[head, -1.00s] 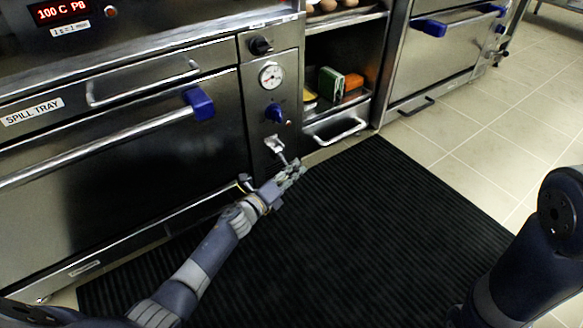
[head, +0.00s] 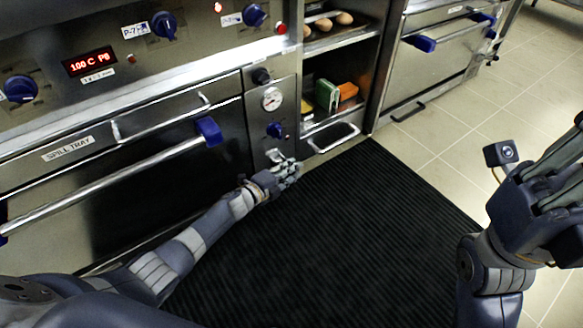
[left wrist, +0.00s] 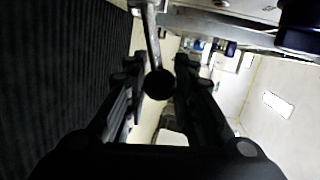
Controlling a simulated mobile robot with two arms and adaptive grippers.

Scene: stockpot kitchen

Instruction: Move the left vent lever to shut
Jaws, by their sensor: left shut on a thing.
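The left vent lever (head: 275,155) sits low on the narrow steel panel right of the left oven door, below a blue knob. In the left wrist view it is a metal rod ending in a dark ball (left wrist: 159,84), between the two fingers. My left gripper (head: 292,170) is at the lever and shut on it; its fingers hide the lever's end in the head view. My right gripper (head: 560,180) is raised at the right edge, away from the lever; its fingertips are partly cut off.
The oven door handle (head: 130,180) runs to the left of my left arm. A gauge (head: 272,98) and a blue knob (head: 275,130) are above the lever. An open shelf with boxes (head: 328,96) and a drawer handle (head: 335,138) are to the right. A black mat (head: 340,230) covers the floor.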

